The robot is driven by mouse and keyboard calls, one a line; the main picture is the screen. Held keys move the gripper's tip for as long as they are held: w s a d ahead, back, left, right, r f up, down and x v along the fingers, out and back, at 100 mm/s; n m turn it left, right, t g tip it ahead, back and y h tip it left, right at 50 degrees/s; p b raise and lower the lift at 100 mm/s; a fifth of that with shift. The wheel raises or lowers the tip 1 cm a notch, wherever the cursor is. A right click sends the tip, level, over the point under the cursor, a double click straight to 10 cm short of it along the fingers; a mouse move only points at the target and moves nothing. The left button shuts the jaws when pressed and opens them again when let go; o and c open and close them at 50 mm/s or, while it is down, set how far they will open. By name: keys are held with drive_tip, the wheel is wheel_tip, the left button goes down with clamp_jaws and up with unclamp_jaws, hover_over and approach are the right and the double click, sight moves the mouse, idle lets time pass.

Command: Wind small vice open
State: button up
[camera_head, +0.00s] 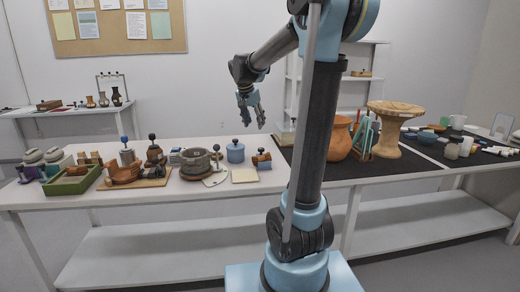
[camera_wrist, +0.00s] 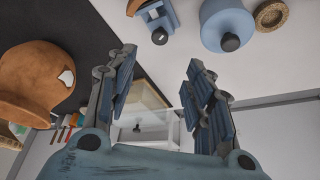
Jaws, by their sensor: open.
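The small vice appears to be the blue and wooden piece (camera_head: 264,165) with a dark knob on the white table, near the edge of the black mat. In the wrist view it seems to be the blue and wooden piece (camera_wrist: 157,14) at the top edge, partly cut off, with a dark round knob below it. Its jaws are too small to judge. My gripper (camera_head: 254,125) hangs open and empty in the air above the table, apart from the vice. In the wrist view its two fingers (camera_wrist: 162,60) are spread wide with nothing between them.
A blue lidded jar (camera_head: 235,154) stands left of the vice, with a pale square tile (camera_head: 244,175) in front. A brown pot (camera_head: 339,140) and a wooden stand (camera_head: 389,130) are on the black mat at right. A green tray (camera_head: 70,184) is far left.

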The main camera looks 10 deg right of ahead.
sight(261, 149)
drive_tip(key=x, duration=1.5)
drive_tip(key=shift+f, duration=0.2)
drive_tip(key=shift+c, duration=0.6)
drive_tip(key=c, duration=1)
